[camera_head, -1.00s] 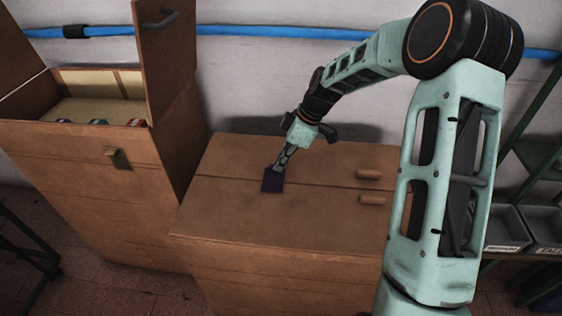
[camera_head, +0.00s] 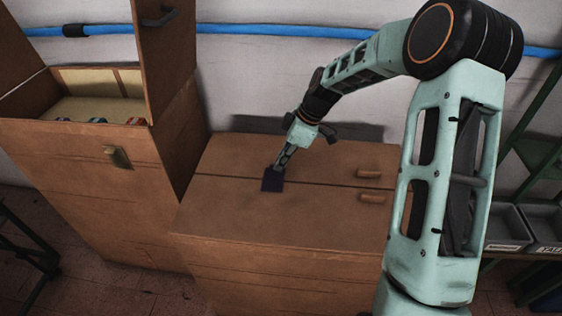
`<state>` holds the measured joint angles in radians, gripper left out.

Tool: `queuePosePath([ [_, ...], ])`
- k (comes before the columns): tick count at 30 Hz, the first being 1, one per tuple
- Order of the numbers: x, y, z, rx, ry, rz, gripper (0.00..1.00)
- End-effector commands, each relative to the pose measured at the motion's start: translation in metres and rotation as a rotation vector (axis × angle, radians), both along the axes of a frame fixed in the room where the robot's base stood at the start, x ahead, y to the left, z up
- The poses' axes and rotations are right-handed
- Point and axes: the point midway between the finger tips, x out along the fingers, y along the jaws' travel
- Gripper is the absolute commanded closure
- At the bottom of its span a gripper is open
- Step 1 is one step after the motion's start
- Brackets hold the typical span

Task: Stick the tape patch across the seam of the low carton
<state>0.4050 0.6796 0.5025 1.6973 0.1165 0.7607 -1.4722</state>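The low carton (camera_head: 230,225) stands in the middle, with a dark seam (camera_head: 230,177) running across its top from left to right. A small dark blue tape patch (camera_head: 272,184) lies at the seam, left of the middle of the top. My gripper (camera_head: 280,167) is at the patch's upper edge, pointing down at it. The fingers look close together, but they are too small to tell if they are shut or hold the patch. I cannot tell whether the patch lies flat against the top.
Two tan handles (camera_head: 371,174) sit on the right of the carton's top, either side of the seam. A taller open carton (camera_head: 90,190) with raised flaps stands at the left. Grey bins (camera_head: 505,228) are at the right. A blue pipe (camera_head: 260,30) crosses the wall.

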Motion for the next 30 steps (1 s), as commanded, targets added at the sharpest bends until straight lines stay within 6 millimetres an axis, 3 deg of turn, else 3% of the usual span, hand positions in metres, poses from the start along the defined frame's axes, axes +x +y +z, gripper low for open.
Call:
queuePosePath([
  [9,-0.0023,-0.0007,-0.0035,-0.002,0.006,0.001,1.0],
  [10,-0.0023,-0.0006,-0.0035,-0.001,0.006,0.001,0.92],
  [15,-0.0022,-0.0004,-0.0032,-0.001,0.006,0.001,0.75],
  [21,-0.0018,-0.0003,-0.0026,-0.001,0.005,0.001,0.75],
  [26,-0.0016,-0.0002,-0.0023,0.0,0.004,0.002,0.57],
  [30,-0.0014,-0.0001,-0.002,0.0,0.004,0.002,0.56],
])
